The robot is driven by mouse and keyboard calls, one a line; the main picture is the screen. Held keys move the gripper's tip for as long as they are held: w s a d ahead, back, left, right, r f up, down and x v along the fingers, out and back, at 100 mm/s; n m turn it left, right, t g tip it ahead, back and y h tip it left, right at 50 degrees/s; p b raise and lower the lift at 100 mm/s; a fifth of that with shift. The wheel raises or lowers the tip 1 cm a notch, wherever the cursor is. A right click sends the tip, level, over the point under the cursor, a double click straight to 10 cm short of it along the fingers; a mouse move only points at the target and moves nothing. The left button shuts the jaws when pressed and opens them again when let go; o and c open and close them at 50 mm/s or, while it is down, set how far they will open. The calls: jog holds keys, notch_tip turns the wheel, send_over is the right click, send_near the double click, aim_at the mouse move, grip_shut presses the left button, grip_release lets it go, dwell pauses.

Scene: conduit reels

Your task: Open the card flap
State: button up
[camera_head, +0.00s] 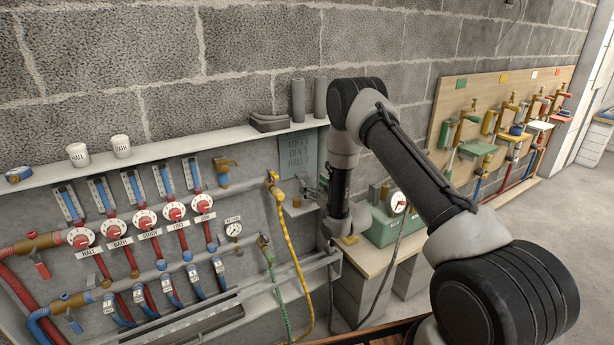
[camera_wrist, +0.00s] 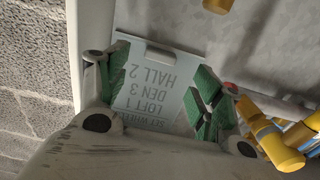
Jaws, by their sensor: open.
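The card flap (camera_head: 296,158) is a pale grey-green card on the grey panel, with lettering that seems to read LOFT 1, DEN 3, HALL 2. In the wrist view the card (camera_wrist: 150,88) appears upside down, with a small grey tab (camera_wrist: 163,54) at its upper edge there. My gripper (camera_wrist: 163,65) is open, its green-padded fingers on either side of the card in that view. The tab lies between the fingertips, with gaps on both sides. Nothing is held. I cannot tell how far the fingertips stand from the card. The fingers are not clear in the head view.
A yellow valve fitting (camera_wrist: 270,135) lies close to the right finger in the wrist view. A yellow hose (camera_head: 290,250) hangs below the card. Red dials (camera_head: 144,220) fill the panel's left. A shelf (camera_head: 170,160) with mugs runs above. A green box (camera_head: 385,225) sits on a bench at right.

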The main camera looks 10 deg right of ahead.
aim_at(303, 176)
jog(key=x, duration=0.7)
jog(key=shift+w+a, duration=0.1)
jog(key=shift+w, duration=0.1)
